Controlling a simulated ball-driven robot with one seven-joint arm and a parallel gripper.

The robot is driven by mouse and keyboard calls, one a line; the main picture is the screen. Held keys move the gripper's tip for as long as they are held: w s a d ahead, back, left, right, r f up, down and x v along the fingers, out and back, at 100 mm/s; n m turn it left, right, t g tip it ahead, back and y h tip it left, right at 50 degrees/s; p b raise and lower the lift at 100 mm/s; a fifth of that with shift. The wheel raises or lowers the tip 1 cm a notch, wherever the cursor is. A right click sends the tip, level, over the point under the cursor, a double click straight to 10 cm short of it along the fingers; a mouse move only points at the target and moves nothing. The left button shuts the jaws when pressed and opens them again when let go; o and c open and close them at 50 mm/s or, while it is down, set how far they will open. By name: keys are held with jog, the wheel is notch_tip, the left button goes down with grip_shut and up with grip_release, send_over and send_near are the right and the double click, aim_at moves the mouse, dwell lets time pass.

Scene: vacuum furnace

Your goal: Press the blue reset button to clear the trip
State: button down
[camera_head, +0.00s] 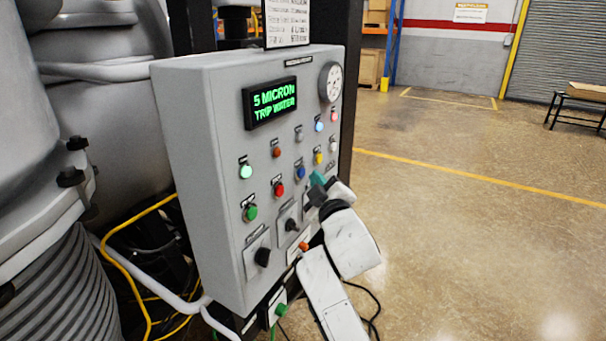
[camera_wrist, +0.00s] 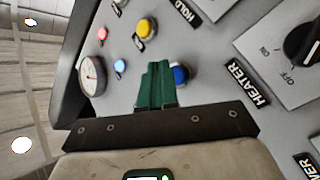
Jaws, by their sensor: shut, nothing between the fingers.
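The blue button (camera_head: 300,172) is on the grey control panel (camera_head: 215,200), in its lower button row, right of the red button. I cannot read its label. It also shows in the wrist view (camera_wrist: 181,74), just right of my fingers and partly hidden by them. My gripper (camera_head: 317,180) is shut and empty, its green fingertips close together. In the head view the tips are right of the blue button with a small gap; in the wrist view they (camera_wrist: 158,68) overlap its left edge. I see no clear contact. The display (camera_head: 271,102) reads "5 MICRON TRIP WATER" in green.
Close by are a red button (camera_head: 279,189), a yellow button (camera_head: 318,158) and a black selector knob (camera_head: 292,225). A round gauge (camera_head: 330,82) is at the panel's upper right. Yellow hose (camera_head: 125,268) and cables lie left of and below the panel. Open floor (camera_head: 460,230) is on the right.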

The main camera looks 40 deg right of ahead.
jog(key=shift+w+a, duration=0.1)
jog(key=shift+w, duration=0.05)
dwell(0.6)
jog(key=shift+w, duration=0.25)
jog(key=shift+w+a+b, duration=0.2)
jog(key=shift+w+b, duration=0.15)
jog(key=shift+b, duration=0.1)
dwell(0.6)
jog(key=shift+s, duration=0.15)
jog(key=shift+s+d+p, duration=0.25)
jog(key=shift+s+p, duration=0.35)
jog(key=s+p, duration=0.1)
jog(key=s+d+p, duration=0.1)
jog(key=s, duration=0.1)
jog(key=s+p, duration=0.1)
jog(key=shift+s+d+p, duration=0.35)
jog(key=shift+s, duration=0.05)
